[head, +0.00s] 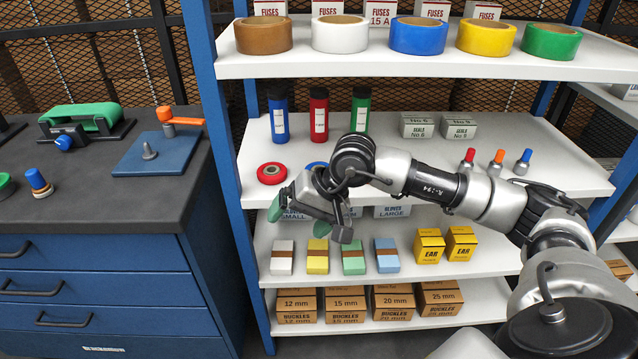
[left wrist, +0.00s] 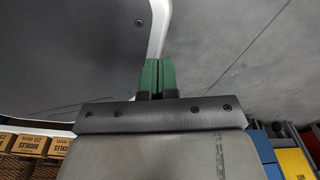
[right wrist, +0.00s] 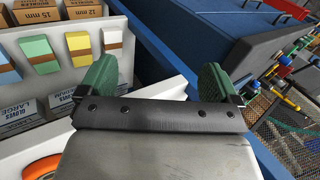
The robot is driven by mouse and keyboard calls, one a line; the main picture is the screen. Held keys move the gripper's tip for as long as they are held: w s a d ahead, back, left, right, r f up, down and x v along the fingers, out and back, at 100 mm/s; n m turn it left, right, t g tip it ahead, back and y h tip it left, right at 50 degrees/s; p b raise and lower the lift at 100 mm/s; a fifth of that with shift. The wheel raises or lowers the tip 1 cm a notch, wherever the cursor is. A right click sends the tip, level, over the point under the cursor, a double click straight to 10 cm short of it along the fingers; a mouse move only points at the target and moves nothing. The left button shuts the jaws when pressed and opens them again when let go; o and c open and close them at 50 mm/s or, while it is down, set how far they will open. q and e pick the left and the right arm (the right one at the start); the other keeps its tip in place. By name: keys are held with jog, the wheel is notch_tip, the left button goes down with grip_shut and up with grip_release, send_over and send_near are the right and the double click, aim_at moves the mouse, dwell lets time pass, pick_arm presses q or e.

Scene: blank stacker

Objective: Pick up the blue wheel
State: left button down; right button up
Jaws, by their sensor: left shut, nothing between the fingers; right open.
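The blue wheel (head: 317,166) lies on the middle shelf in the head view, just right of a red wheel (head: 272,173). Only a sliver of it shows, as my right gripper and wrist cover the rest. My right gripper (head: 308,220) is open and empty, in front of the shelf's front edge and lower than the wheel. In the right wrist view its green fingers (right wrist: 157,77) stand wide apart, and the blue wheel does not show there. My left gripper (left wrist: 158,76) is shut with its green fingers together and empty; it is outside the head view.
An orange wheel (right wrist: 42,168) shows at the lower left of the right wrist view. Bottles (head: 319,115) stand behind the wheels. Glove boxes (head: 392,211) and coloured blocks (head: 317,256) sit on the shelf below. A blue workbench (head: 90,250) stands at left.

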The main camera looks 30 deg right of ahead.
jog(key=d+r+n+h, duration=0.3)
jog(key=d+h, duration=0.3)
jog(key=d, duration=0.4)
jog(key=shift+n+t, duration=0.3)
jog(key=w, duration=0.3)
jog(key=w+d, duration=0.1)
jog(key=w, duration=0.2)
jog(key=w+d+p, duration=0.1)
jog(key=w, duration=0.2)
jog(key=shift+w+d+r, duration=0.1)
jog(key=shift+d, duration=0.05)
jog(key=shift+w+d, duration=0.1)
jog(key=shift+w, duration=0.7)
jog(key=x, duration=0.5)
jog(key=shift+w+d, duration=0.1)
pick_arm(q)
jog(key=shift+s+a, duration=0.25)
jog(key=shift+s, duration=0.95)
pick_arm(e)
jog(key=shift+c, duration=0.4)
jog(key=c, duration=0.7)
